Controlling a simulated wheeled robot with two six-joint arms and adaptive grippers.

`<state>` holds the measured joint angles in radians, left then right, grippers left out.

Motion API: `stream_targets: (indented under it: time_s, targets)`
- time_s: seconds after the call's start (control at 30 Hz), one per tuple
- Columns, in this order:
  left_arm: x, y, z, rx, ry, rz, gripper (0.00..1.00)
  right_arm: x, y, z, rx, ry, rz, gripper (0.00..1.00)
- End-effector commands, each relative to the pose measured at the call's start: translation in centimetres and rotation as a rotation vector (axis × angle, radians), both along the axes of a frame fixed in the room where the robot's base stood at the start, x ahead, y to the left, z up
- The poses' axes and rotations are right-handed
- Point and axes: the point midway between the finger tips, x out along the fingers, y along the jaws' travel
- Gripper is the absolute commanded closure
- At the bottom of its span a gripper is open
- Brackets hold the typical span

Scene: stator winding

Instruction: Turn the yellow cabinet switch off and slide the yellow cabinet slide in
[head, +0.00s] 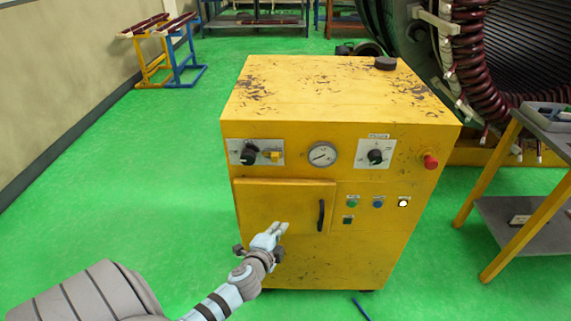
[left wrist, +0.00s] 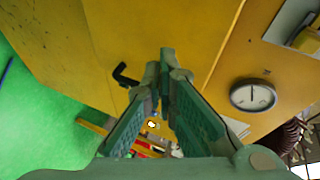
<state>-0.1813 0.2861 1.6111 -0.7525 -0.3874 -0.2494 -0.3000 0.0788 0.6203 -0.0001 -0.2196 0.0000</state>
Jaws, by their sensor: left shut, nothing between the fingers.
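The yellow cabinet (head: 300,95) stands in the middle of the head view. Its upper left plate bears a black rotary knob (head: 249,155) and a small yellow block (head: 274,156); another black knob (head: 376,156) sits right of the gauge. I cannot tell which of these is the switch or the slide. A front panel (head: 265,200) with a black handle (head: 321,215) stands slightly proud below. My left gripper (head: 278,229) is shut and empty in front of this panel, left of the handle. The handle also shows in the left wrist view (left wrist: 124,75), beside the closed fingers (left wrist: 168,62). My right gripper is out of view.
A round gauge (head: 322,154), a red button (head: 430,161) and several small buttons are on the cabinet front. A grey-topped table (head: 545,130) stands close on the right, before the large stator. The green floor left of the cabinet is clear.

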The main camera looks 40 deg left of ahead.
Motion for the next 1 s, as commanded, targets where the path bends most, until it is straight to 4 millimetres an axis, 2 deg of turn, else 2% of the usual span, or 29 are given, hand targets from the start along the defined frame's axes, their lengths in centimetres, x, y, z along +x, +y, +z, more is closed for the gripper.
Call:
stream_targets:
  time_s: [0.03,0.1,0.2,0.23,0.33,0.67,0.83,1.0]
  targets:
    - [1.3,-0.1,4.1,0.078,-0.069,-0.025,1.00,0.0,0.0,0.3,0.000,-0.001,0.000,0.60]
    - [2.3,-0.2,8.9,0.180,-0.150,-0.045,1.00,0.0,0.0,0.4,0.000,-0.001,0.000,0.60]
    - [2.8,-0.5,13.1,0.266,-0.222,-0.057,1.00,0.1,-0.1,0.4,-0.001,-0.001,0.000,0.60]
    - [2.9,-0.6,13.8,0.281,-0.234,-0.058,1.00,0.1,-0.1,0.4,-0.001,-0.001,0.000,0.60]
    - [2.9,-0.7,14.6,0.300,-0.248,-0.059,1.00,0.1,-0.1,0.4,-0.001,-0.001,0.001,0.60]
    - [3.3,-0.5,14.5,0.297,-0.246,-0.059,1.00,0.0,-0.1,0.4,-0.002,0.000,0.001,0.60]
    - [5.5,0.2,14.6,0.296,-0.247,-0.057,1.00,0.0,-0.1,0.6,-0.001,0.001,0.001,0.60]
    - [9.0,1.3,14.4,0.294,-0.247,-0.057,1.00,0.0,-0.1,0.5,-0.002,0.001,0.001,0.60]
